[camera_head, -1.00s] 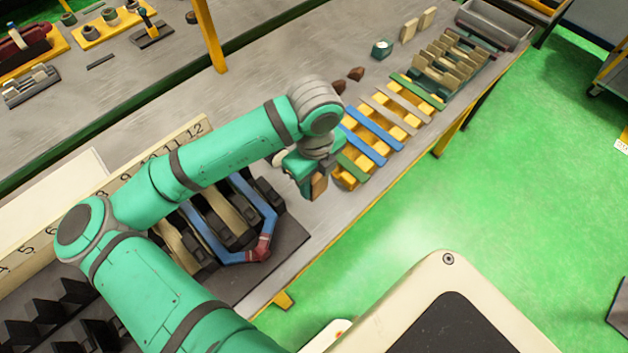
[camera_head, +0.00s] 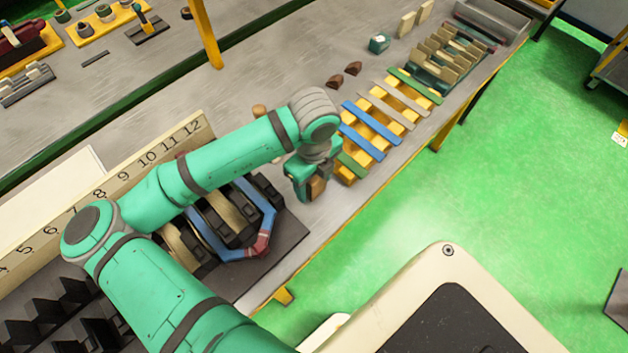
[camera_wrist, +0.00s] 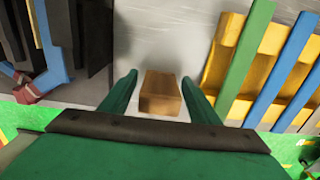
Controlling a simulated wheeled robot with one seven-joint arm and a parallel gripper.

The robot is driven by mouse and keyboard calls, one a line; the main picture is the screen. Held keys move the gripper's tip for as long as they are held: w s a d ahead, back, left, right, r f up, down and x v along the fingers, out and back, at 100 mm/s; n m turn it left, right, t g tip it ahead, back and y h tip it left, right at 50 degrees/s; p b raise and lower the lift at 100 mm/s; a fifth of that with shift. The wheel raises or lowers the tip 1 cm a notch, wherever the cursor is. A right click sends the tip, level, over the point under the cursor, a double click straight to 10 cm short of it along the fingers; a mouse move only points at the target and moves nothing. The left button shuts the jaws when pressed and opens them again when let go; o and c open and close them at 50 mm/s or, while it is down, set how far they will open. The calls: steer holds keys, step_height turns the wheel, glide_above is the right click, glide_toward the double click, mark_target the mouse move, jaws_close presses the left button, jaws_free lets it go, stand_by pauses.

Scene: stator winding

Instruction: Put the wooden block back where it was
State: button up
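The wooden block (camera_head: 317,188) is small and brown and sits between the fingers of my gripper (camera_head: 314,187), over the grey table just left of the near end of the yellow rack. In the wrist view my gripper (camera_wrist: 160,82) has a green finger on each side of the wooden block (camera_wrist: 160,93). I cannot tell whether the block's underside touches the table.
The yellow rack (camera_head: 352,176) with coloured strips stands close to the right. The black stator fixture (camera_head: 285,245) with blue and tan bars lies to the left. Two dark brown pieces (camera_head: 345,74) lie behind the rack. A tan piece (camera_head: 260,111) lies behind my arm. The grey table between is clear.

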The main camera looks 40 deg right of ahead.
steer(key=shift+r, duration=0.1)
step_height(320, 180, up, 12)
steer(key=shift+r, duration=0.1)
stand_by(0.5)
stand_by(0.4)
